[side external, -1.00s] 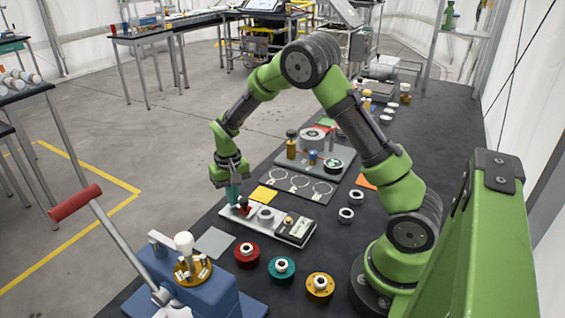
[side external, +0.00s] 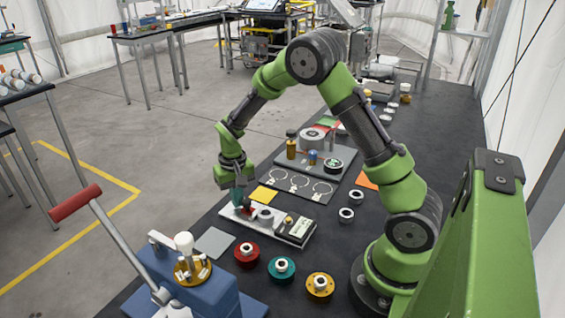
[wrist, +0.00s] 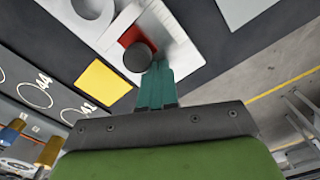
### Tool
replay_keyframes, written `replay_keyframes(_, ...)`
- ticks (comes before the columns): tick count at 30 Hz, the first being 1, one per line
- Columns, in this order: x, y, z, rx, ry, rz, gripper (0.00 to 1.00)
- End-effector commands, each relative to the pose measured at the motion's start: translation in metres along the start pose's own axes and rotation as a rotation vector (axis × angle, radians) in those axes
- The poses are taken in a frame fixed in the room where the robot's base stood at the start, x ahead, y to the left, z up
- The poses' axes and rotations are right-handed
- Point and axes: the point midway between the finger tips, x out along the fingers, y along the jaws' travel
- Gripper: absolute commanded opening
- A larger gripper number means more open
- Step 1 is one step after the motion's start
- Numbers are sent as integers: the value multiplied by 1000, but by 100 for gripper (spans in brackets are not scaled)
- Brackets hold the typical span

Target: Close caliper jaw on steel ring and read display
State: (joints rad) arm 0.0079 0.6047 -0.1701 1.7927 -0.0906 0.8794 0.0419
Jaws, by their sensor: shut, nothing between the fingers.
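The caliper is a pale flat fixture (side external: 229,213) on the dark bench, with a display block (side external: 298,229) at its right end; its reading is too small to make out. The steel ring (side external: 265,217) sits on the fixture and is partly cut off at the top of the wrist view (wrist: 92,9). The red jaw (wrist: 129,36) with a round black knob (wrist: 137,57) is beside the ring, with contact unclear. My gripper (side external: 240,207) is shut, its teal fingers (wrist: 157,72) pointing down right by the knob on the side away from the ring, holding nothing.
A yellow square (side external: 263,194) and a grey board with ring outlines (side external: 299,184) lie behind the caliper. Red (side external: 247,255), teal (side external: 282,269) and gold (side external: 320,286) round holders stand in front. A blue lever press (side external: 190,285) stands at front left. Two loose rings (side external: 346,214) lie to the right.

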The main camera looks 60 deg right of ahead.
Motion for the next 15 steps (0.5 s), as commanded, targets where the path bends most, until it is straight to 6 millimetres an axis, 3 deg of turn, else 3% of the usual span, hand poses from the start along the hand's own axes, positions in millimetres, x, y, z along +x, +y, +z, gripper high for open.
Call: replay_keyframes(15,0,4,8,1,-3,0,0)
